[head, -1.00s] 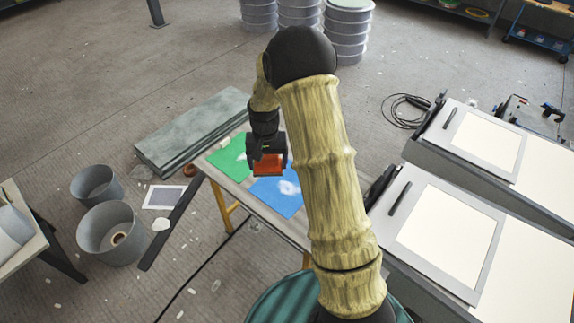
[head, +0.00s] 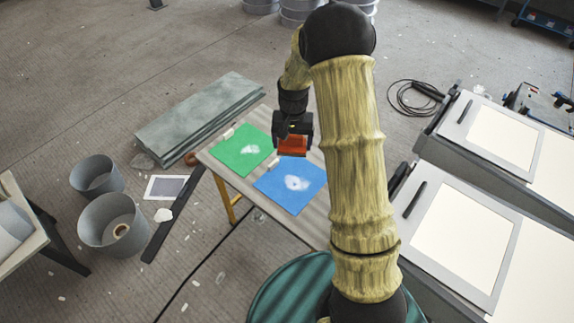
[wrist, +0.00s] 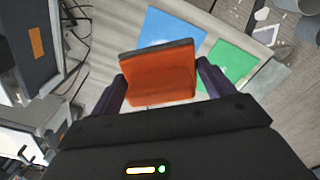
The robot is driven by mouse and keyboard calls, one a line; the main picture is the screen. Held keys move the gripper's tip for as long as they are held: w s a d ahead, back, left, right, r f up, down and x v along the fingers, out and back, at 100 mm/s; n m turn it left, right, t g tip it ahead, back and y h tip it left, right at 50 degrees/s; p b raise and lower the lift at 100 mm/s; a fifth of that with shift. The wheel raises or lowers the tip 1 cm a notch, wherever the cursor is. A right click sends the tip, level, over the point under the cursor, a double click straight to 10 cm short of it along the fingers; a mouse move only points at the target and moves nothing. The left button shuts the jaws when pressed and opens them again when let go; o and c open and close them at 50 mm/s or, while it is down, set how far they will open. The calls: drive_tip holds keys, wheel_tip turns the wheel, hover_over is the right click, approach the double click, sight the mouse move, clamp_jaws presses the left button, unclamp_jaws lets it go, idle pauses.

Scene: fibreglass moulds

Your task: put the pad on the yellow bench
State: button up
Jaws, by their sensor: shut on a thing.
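An orange pad with a dark edge is held in my gripper (head: 292,144). The pad (head: 291,148) also shows in the wrist view (wrist: 160,80), pinched between the two dark fingers. The bench with yellow legs (head: 312,229) stands below, its grey top bearing a green sheet (head: 241,150) and a blue sheet (head: 290,186), each with a white smudge. In the head view my gripper and the pad appear over the far side of the bench, near the gap between the sheets. The pad looks clear of the top, but its exact height cannot be told.
Grey boards (head: 200,118) lie on the floor behind the bench. Two grey buckets (head: 112,226) stand at left, near a dark bar (head: 172,220). Frames with cream panels (head: 447,240) stand at right. A black cable (head: 413,98) lies on the floor.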

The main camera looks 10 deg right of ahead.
drive_tip(key=s+d+f+m+b, duration=0.2)
drive_tip(key=s+d+f+b, duration=0.1)
drive_tip(key=f+b, duration=0.4)
drive_tip(key=s+d+f+m+b, duration=0.2)
drive_tip(key=d+f+b, duration=0.4)
drive_tip(key=b, duration=0.4)
drive_tip(key=s+d+f+m+b, duration=0.2)
drive_tip(key=s+d+f+b, duration=0.2)
drive_tip(key=f+b, duration=0.5)
drive_tip(key=shift+s+d+m, duration=0.3)
drive_tip(key=shift+d+m, duration=0.1)
drive_tip(key=shift+d, duration=0.15)
drive_tip(key=shift+f, duration=3.2)
drive_tip(key=shift+f+b, duration=0.1)
drive_tip(key=shift+b, duration=0.2)
drive_tip(key=shift+f, duration=1.75)
